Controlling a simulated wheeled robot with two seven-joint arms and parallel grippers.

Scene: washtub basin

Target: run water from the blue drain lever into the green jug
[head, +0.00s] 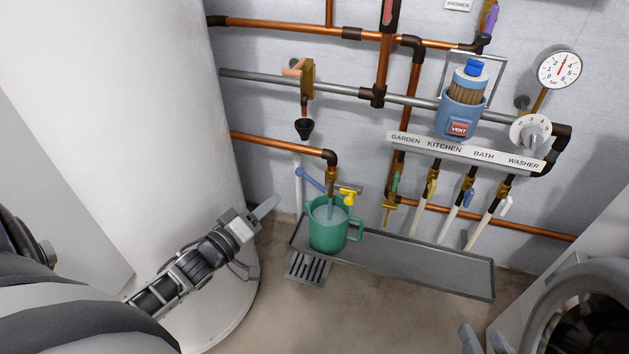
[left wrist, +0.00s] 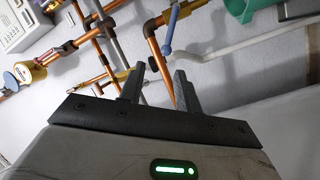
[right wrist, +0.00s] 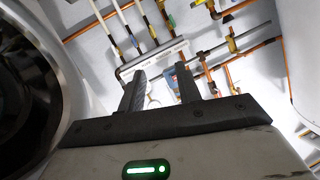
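The green jug (head: 322,238) stands upright under the drain tap, at the left end of the grey tray; part of it shows in the left wrist view (left wrist: 240,10). The blue drain lever (head: 309,180) slants up and left from the tap; it also shows in the left wrist view (left wrist: 171,27). A pale blue stream runs from the spout into the jug, where pale blue water shows. My left gripper (head: 259,238) is open and empty, left of the jug and apart from it. My right gripper (head: 485,340) is open and empty at the lower right.
A large white tank (head: 150,120) stands at the left. A yellow tap handle (head: 348,197) is right of the lever. Several labelled valves hang under the sign strip (head: 465,151). A black funnel (head: 304,128) is above the lever. A washer door (head: 590,320) is at the lower right.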

